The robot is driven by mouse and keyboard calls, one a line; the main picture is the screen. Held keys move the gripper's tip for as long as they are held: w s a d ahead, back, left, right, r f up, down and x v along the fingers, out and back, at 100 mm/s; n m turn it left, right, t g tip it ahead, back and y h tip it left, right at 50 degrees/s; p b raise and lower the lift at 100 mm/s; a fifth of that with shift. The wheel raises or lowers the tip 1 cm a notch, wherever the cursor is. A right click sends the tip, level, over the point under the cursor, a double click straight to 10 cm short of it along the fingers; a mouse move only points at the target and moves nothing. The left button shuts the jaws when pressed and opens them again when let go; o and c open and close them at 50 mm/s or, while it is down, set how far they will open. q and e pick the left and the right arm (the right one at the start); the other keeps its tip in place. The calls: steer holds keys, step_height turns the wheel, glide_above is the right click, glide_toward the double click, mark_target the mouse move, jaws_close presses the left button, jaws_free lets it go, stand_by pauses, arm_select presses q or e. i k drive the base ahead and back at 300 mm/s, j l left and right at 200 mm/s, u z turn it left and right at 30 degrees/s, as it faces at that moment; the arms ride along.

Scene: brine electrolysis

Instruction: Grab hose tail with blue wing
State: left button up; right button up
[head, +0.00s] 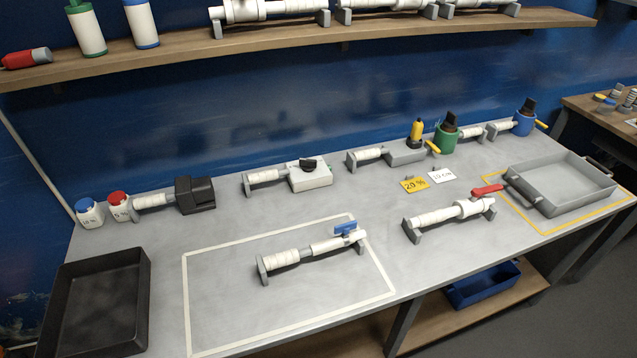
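The hose tail with the blue wing (285,259) lies on the grey bench, inside the rectangle marked with white tape. It has a white ribbed section at its left end and a smoother white section at its right. The blue wing (345,228) sits on top near the right end. Grey end supports hold it up at both ends. A similar piece with a red wing (440,215) stands to its right, outside the white rectangle. Neither of my grippers is in view.
A black tray (143,300) is at the left front. A grey tray (574,212) sits in a yellow-taped area at right. Several fittings, including a black-boxed one (196,195), line the back. A wooden shelf (300,47) runs above. The bench around the blue-winged piece is clear.

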mark_target(289, 257)
steer(key=k+j, duration=0.1)
steer(key=j, duration=0.35)
steer(key=k+j, duration=0.1)
steer(key=j, duration=0.4)
steer(key=k+j, duration=0.1)
steer(key=j, duration=0.35)
steer(key=z, duration=0.05)
